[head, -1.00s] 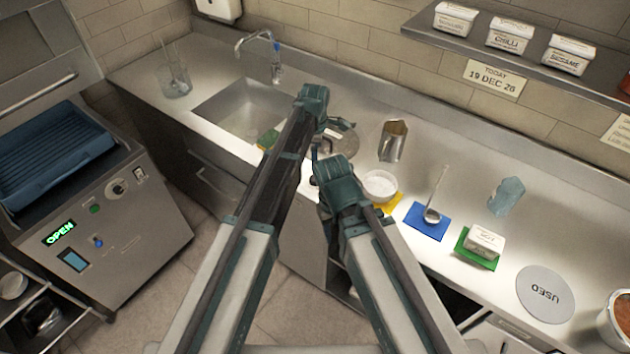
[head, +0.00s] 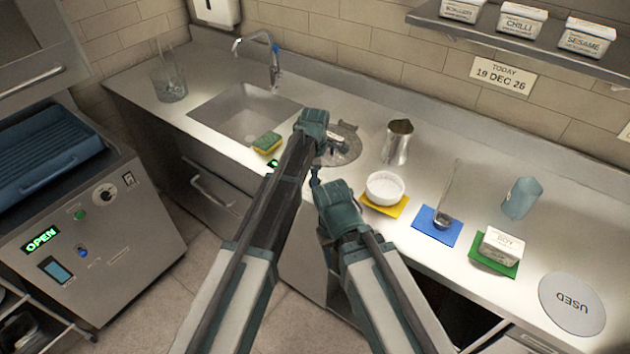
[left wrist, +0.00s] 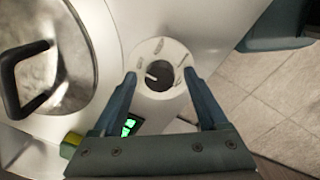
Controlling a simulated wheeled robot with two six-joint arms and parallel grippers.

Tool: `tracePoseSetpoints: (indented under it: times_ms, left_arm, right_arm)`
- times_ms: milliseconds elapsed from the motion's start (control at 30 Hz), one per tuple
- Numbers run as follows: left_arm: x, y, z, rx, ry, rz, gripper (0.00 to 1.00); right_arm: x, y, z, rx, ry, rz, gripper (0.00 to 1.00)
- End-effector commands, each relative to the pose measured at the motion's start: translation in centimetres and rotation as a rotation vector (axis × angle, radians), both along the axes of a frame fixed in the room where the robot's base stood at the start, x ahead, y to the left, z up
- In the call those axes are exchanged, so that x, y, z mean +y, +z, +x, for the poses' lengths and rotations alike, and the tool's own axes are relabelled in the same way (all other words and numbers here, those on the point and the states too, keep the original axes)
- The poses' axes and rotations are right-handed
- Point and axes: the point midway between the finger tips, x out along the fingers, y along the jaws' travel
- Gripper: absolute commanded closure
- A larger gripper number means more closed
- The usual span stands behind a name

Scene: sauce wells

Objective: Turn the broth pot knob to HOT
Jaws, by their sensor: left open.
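The broth pot knob (left wrist: 158,76) shows in the left wrist view as a dark round centre with a white pointer mark, inside a pale dial ring with several dark marks. The mark points to the left; the labels are not readable. My left gripper (left wrist: 160,92) is open, its two fingers on either side of the dial. In the head view my left gripper (head: 312,122) is beside the round metal pot lid (head: 345,150), and my arms hide the knob. The lid (left wrist: 75,60) has a black handle. My right gripper (head: 338,200) is close by; its fingers are not clear.
A small green display (left wrist: 130,126) is beside the dial. A sponge (head: 267,143) lies near the sink (head: 215,115).

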Motion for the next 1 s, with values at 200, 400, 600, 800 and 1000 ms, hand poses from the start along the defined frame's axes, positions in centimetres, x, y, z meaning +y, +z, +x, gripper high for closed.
tracePoseSetpoints:
  times_ms: [200, 400, 600, 800, 1000]
  left_arm:
    - [0.00, 0.05, 0.01, 0.000, 0.000, 0.000, 0.47]
    - [0.00, 0.04, 0.01, 0.000, 0.000, 0.000, 0.83]
    - [0.00, 0.04, 0.01, 0.000, 0.000, 0.000, 1.00]
    - [0.00, 0.04, 0.01, -0.001, -0.030, 0.000, 1.00]
    - [0.04, 0.04, -0.01, -0.001, -0.137, 0.000, 1.00]
  right_arm:
    - [0.01, 0.05, 0.00, 0.000, 0.000, 0.000, 0.50]
    - [0.00, 0.04, 0.00, 0.000, 0.000, 0.000, 0.50]
    - [0.00, 0.04, 0.00, 0.000, 0.000, 0.000, 0.50]
    - [0.00, 0.04, 0.00, 0.000, 0.000, 0.000, 0.50]
    - [0.00, 0.04, 0.00, 0.000, 0.000, 0.000, 0.50]
